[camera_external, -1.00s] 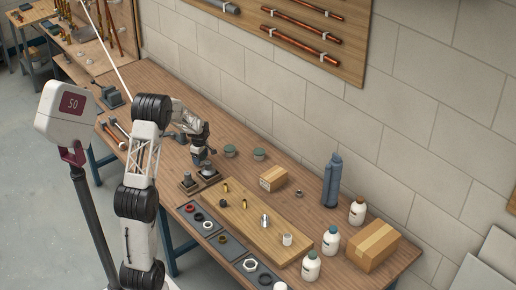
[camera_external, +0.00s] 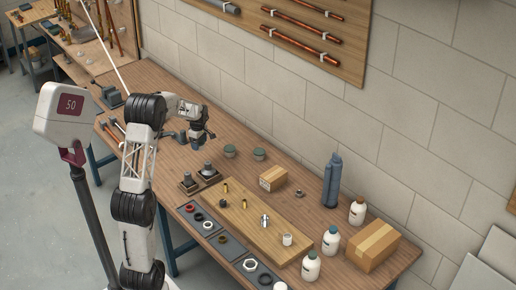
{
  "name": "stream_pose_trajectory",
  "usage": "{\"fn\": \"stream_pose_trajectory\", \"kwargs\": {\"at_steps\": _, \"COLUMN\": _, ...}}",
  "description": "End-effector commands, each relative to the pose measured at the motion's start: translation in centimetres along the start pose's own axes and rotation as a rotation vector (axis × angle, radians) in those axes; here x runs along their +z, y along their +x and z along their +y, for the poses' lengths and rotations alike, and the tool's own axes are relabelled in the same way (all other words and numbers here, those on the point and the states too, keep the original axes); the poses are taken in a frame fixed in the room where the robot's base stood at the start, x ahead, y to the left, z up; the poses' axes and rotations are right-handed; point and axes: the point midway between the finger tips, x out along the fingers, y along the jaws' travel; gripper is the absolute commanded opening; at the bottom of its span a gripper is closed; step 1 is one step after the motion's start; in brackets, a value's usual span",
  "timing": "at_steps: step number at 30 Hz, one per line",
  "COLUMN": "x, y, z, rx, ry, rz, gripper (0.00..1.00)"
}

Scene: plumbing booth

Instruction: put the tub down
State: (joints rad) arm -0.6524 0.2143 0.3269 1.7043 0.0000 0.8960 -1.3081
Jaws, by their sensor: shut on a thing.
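My gripper (camera_external: 197,143) is above the left part of the wooden workbench (camera_external: 165,95), over bare wood and clear of the bench top. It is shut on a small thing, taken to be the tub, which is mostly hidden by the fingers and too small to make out. Two small grey tubs with green lids stand upright on the bench right of my gripper: one tub (camera_external: 230,151) nearer, the other tub (camera_external: 259,154) farther right. They stand apart from each other and from my gripper.
Two dark square bases with metal parts, one at left (camera_external: 188,182) and one at right (camera_external: 209,173), stand below my gripper. A small carton (camera_external: 272,179), a wooden board (camera_external: 250,217) with fittings, white bottles and blue cylinders (camera_external: 332,180) stand to the right. Bare bench lies behind the gripper.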

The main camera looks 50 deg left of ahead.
Motion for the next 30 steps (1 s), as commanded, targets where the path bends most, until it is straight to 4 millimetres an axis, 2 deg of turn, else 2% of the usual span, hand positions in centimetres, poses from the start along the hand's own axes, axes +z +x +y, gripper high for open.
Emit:
{"fn": "stream_pose_trajectory", "kwargs": {"at_steps": 22, "x": 0.2, "y": 0.0, "z": 0.0, "rx": 0.000, "ry": 0.001, "rz": 0.000, "gripper": 0.43}}
{"fn": "stream_pose_trajectory", "kwargs": {"at_steps": 26, "x": 0.9, "y": -0.1, "z": -0.1, "rx": 0.000, "ry": 0.006, "rz": 0.000, "gripper": 0.43}}
{"fn": "stream_pose_trajectory", "kwargs": {"at_steps": 30, "x": 2.8, "y": -0.2, "z": -0.2, "rx": 0.000, "ry": 0.017, "rz": 0.000, "gripper": 0.43}}
